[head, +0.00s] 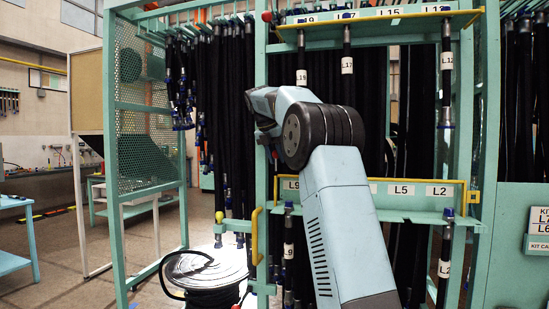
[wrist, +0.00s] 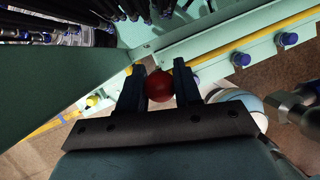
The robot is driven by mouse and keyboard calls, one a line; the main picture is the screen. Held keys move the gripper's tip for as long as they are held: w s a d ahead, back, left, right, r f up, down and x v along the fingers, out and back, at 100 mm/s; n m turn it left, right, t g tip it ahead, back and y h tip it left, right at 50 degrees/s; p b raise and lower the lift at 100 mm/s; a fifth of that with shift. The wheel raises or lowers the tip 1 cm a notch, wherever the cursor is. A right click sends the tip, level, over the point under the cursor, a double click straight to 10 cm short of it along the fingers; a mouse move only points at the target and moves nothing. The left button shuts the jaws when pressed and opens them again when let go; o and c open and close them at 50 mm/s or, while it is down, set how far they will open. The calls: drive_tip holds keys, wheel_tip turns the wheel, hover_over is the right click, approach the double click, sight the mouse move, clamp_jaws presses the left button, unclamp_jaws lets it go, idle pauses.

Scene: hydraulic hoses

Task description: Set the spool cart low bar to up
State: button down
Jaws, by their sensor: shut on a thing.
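The lower yellow bar (head: 420,180) runs along the lower green shelf of the hose rack in the head view, at the labels L9, L5 and L2. In the wrist view a yellow bar (wrist: 245,41) runs along a pale green rail. A red ball knob (wrist: 159,86) sits beside this bar, between my fingers. My gripper (wrist: 159,88) is shut on the red knob, one finger on each side. In the head view my arm covers part of the lower shelf, and my fingers cannot be made out.
An upper shelf (head: 380,20) with another yellow bar and a red knob (head: 267,16) is above. Black hoses (head: 235,120) hang close behind my arm. A hose reel (head: 205,280) stands on the floor at the lower left. Blue fittings (wrist: 241,59) line the rail.

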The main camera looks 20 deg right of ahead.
drive_tip(key=c, duration=1)
unclamp_jaws()
drive_tip(key=shift+w+a, duration=0.2)
drive_tip(key=shift+a, duration=0.2)
drive_tip(key=shift+c, duration=0.2)
drive_tip(key=shift+o, duration=1.3)
drive_tip(key=shift+s+d, duration=0.1)
drive_tip(key=shift+d, duration=0.15)
drive_tip(key=shift+r, duration=0.1)
drive_tip(key=v, duration=1.1)
drive_tip(key=shift+a+r, duration=0.25)
drive_tip(key=shift+r, duration=0.05)
